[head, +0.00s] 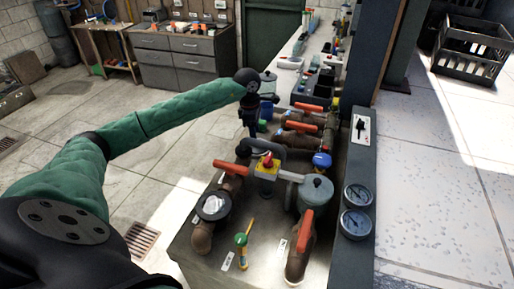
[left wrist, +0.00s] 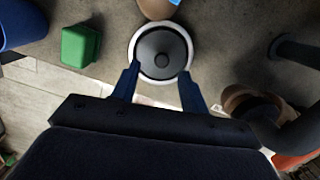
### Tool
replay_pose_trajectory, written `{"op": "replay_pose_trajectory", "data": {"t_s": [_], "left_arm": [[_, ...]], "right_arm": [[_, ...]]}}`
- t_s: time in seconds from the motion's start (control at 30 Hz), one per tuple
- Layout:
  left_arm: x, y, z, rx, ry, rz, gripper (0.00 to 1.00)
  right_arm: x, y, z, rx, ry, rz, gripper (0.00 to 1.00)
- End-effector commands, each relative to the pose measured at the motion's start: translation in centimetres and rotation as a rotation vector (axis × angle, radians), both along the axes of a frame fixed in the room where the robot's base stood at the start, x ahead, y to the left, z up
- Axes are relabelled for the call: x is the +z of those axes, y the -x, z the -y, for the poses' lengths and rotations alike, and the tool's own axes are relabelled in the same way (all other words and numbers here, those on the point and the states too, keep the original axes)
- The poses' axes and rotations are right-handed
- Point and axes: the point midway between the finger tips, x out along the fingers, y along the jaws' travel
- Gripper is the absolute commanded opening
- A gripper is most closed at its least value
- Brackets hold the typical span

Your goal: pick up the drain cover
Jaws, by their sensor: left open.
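The drain cover (left wrist: 161,52) appears to be the round dark-grey disc with a white rim and a small centre knob, lying on the grey bench top in the left wrist view. I cannot make it out in the head view. My left gripper (left wrist: 160,76) is open and empty, with its two blue fingers either side of the disc's near part in the picture. I cannot tell how high the fingers are above it. In the head view my left arm reaches across and the gripper (head: 250,122) points down behind the pipes, its fingertips hidden. My right gripper is not in view.
Brown pipes with red-orange handles (head: 305,230), a grey pump (head: 316,192) and two gauges (head: 356,222) crowd the bench. In the left wrist view a green block (left wrist: 80,46) and a blue container (left wrist: 18,24) stand left of the disc. Open floor lies left.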

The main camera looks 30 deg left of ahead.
Motion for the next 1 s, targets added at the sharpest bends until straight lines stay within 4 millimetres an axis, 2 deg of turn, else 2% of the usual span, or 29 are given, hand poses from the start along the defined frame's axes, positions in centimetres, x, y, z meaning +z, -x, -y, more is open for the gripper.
{"op": "replay_pose_trajectory", "data": {"t_s": [0.13, 0.23, 0.5, 0.57, 0.73, 1.0], "left_arm": [[-2.2, 0.1, 0.6, 0.0, 0.002, -0.002, 0.44], [-3.4, -0.1, 0.7, 0.0, 0.001, 0.0, 0.44], [-3.8, -0.1, 0.7, 0.0, 0.001, 0.0, 0.44], [-3.8, -0.1, 0.7, 0.0, 0.001, 0.0, 0.35], [-3.8, -0.1, 0.7, 0.0, 0.001, 0.0, 0.01], [-3.7, -0.1, 0.7, 0.001, 0.001, 0.0, 0.0]], "right_arm": [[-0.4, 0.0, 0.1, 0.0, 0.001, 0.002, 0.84], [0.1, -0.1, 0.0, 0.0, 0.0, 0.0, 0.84], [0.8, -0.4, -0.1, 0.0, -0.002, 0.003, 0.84], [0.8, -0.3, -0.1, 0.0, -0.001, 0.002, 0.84], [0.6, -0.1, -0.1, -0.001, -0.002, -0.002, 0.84], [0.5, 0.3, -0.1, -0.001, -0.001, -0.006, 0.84]]}}
